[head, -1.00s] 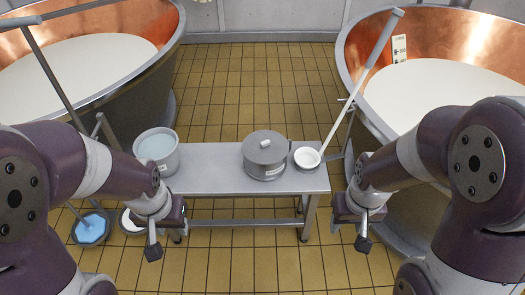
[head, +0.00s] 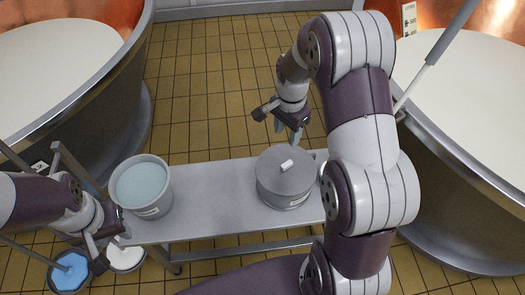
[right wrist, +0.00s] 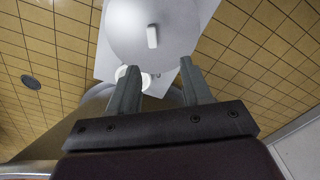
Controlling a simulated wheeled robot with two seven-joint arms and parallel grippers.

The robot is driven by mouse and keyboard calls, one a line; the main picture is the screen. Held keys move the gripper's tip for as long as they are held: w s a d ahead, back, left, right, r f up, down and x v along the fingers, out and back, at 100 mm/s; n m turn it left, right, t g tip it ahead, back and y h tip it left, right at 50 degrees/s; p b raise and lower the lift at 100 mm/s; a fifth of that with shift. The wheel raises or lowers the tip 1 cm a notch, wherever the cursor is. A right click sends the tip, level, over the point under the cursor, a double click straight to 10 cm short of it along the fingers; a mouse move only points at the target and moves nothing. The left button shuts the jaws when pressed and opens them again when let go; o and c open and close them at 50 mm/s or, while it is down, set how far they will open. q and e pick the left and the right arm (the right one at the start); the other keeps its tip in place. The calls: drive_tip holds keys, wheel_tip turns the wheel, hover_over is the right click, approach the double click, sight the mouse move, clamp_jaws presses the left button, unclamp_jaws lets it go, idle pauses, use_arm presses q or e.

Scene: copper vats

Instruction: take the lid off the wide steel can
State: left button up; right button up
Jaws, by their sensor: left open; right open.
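The wide steel can (head: 285,198) stands upright on the steel bench, its flat grey lid (head: 268,168) on top with a pale block knob (head: 287,165). My right gripper (head: 296,137) is open and empty, above and just behind the can in the head view. In the right wrist view, the lid (right wrist: 180,30) and its knob (right wrist: 152,37) lie beyond the tips of my open right gripper (right wrist: 158,75), not between them. My left gripper (head: 106,238) is open at the bench's left end, well away from the can.
A pail of pale liquid (head: 143,184) stands on the bench (head: 222,194) left of the can. A small white bowl (right wrist: 130,76) is close to the can, mostly hidden by my right arm in the head view. Large copper vats (head: 65,85) flank the bench. Buckets (head: 70,270) sit on the floor at left.

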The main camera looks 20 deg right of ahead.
sight(287, 163)
drive_tip(key=shift+m, duration=0.6)
drive_tip(key=f, duration=0.4)
drive_tip(key=s+f+b, duration=0.1)
drive_tip(key=f, duration=0.7)
drive_tip(key=shift+s+d+f, duration=0.15)
drive_tip(key=shift+d+f, duration=0.05)
drive_tip(key=shift+f, duration=0.05)
drive_tip(key=shift+s+r, duration=0.1)
clamp_jaws()
